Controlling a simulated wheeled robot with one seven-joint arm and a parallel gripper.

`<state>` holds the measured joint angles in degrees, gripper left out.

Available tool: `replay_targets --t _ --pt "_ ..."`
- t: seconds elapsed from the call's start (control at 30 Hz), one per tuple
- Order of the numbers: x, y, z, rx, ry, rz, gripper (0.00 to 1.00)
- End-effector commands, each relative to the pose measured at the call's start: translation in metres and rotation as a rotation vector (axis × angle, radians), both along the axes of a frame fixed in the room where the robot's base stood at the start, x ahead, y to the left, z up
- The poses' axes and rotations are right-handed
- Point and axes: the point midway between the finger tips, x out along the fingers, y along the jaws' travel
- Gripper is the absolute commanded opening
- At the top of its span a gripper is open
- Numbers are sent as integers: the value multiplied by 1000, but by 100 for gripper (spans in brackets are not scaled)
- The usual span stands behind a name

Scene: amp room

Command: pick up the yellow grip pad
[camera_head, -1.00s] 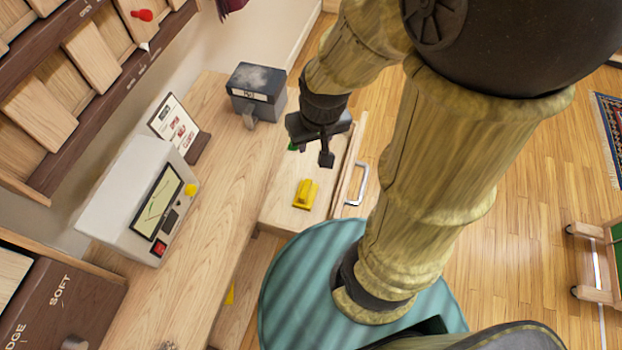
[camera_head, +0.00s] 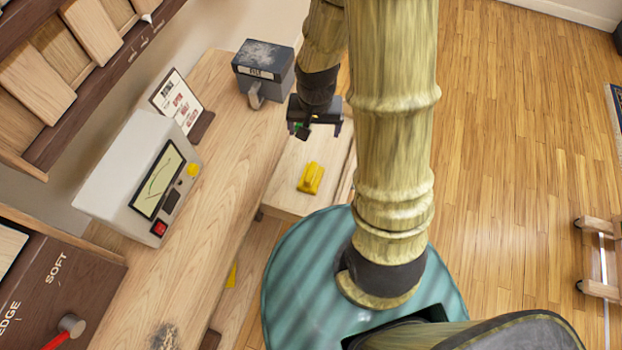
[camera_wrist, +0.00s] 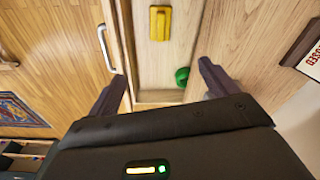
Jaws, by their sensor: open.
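The yellow grip pad (camera_head: 311,178) lies on the light wood surface of a pulled-out drawer (camera_head: 285,204) beside the workbench. It also shows in the wrist view (camera_wrist: 160,22), near the top edge, beyond my fingertips. My gripper (camera_head: 315,132) is open and empty, above the far end of the drawer and apart from the pad. In the wrist view its two dark fingers (camera_wrist: 163,78) stand wide apart. A green round item (camera_wrist: 182,76) lies in the drawer between the fingers, nearer to me than the pad; in the head view it is mostly hidden by my gripper.
The workbench (camera_head: 215,220) left of the drawer carries a grey meter box (camera_head: 135,180), a sign card (camera_head: 178,100) and a dark grey box (camera_head: 264,70). A metal drawer handle (camera_wrist: 106,48) sticks out on the drawer's outer side. Wooden floor (camera_head: 500,150) lies open to the right.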

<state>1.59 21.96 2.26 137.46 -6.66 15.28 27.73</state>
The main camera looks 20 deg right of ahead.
Motion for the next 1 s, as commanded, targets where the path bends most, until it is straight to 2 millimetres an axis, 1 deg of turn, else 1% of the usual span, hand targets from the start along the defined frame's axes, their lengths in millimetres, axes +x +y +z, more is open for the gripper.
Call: replay_targets --t 0.03,0.1,0.2,0.3,0.4,0.67,0.77,0.87,1.0 --pt "5 0 -27 5 27 -47 85" --pt "12 1 -52 13 49 -116 85" --pt "17 3 -81 21 75 -196 85" --pt "20 3 -97 26 88 -245 85" --pt "21 4 -102 28 93 -264 85" --pt "21 4 -101 27 92 -264 85" --pt "21 4 -104 27 95 -264 85" --pt "21 4 -114 27 95 -263 85" --pt "20 4 -135 26 96 -263 85"
